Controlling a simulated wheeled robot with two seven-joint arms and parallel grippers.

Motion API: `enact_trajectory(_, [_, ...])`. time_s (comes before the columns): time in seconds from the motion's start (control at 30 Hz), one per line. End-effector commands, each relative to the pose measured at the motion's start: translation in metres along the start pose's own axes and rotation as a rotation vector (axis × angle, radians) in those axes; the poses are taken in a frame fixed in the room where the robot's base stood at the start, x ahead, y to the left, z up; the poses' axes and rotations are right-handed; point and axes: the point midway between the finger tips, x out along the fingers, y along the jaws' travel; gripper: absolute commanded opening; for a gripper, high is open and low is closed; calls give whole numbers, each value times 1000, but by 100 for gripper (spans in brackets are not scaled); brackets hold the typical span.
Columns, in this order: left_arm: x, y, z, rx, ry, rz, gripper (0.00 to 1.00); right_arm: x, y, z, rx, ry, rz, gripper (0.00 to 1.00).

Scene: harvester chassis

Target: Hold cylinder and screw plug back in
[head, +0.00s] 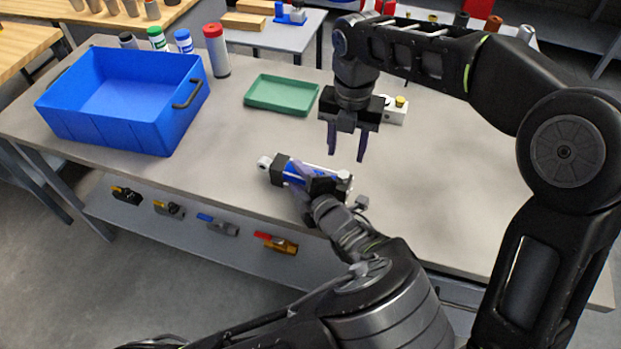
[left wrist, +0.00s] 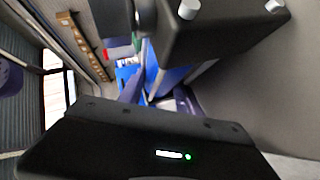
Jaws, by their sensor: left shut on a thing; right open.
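The cylinder (head: 294,170) is blue with a dark end block and a pale eye at its left end. It lies low at the table's front edge, slightly tilted in the head view. My left gripper (head: 301,182) is shut around its blue body, which also shows in the left wrist view (left wrist: 152,68). The gripper hides part of the cylinder's right half. My right gripper (head: 346,146) is open and empty, fingers down, above and right of the cylinder. A small grey piece (head: 361,202) sits just right of the cylinder's right end; I cannot tell whether it is the plug.
A green tray (head: 282,94) lies behind the cylinder. A blue bin (head: 125,103) stands at the left, with several bottles and a red-capped canister (head: 217,52) behind it. A white box with a yellow button (head: 394,108) is beside my right gripper. The right tabletop is clear.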

Motion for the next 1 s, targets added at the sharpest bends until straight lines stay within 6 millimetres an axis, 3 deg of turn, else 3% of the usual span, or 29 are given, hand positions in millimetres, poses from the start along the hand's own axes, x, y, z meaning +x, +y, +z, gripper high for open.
enact_trajectory(0.27, [0, -1, 0, 1, -1, -2, 0, 12, 0, 0, 1, 2, -2, 43])
enact_trajectory(0.73, [0, -1, 0, 1, -1, -3, 0, 73, 0, -1, 1, 2, -2, 43])
enact_trajectory(1.0, [0, -1, 0, 1, -1, -3, 0, 80, 0, 0, 2, 0, 0, 43])
